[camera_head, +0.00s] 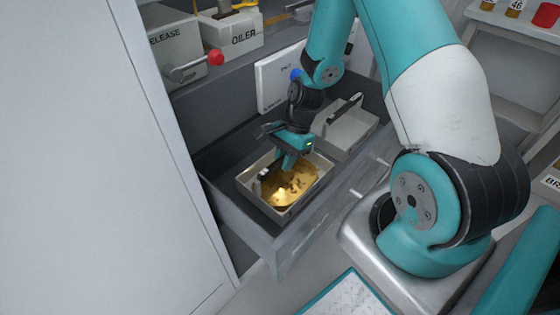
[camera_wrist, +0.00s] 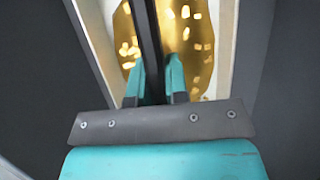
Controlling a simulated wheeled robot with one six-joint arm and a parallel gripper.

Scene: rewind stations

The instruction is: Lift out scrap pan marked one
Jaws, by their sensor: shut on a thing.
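A light metal scrap pan (camera_head: 318,186) with brass-coloured scrap in it is at the open drawer, in the left part. My gripper (camera_head: 273,172) is over this pan and shut on its dark handle bar. In the wrist view the dark handle (camera_wrist: 146,40) runs between the two teal fingers, with the golden scrap (camera_wrist: 190,45) below. A second pale pan (camera_head: 352,130) with a dark handle sits behind it to the right in the drawer. I cannot read a number on either pan. I cannot tell whether the held pan touches the drawer floor.
The grey drawer (camera_head: 290,243) stands open, its walls close around the pans. A box with a red-knobbed lever (camera_head: 214,58) and a box marked OILER (camera_head: 245,40) stand on the ledge behind. A tall pale panel (camera_head: 90,160) closes off the left. Shelving is at upper right.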

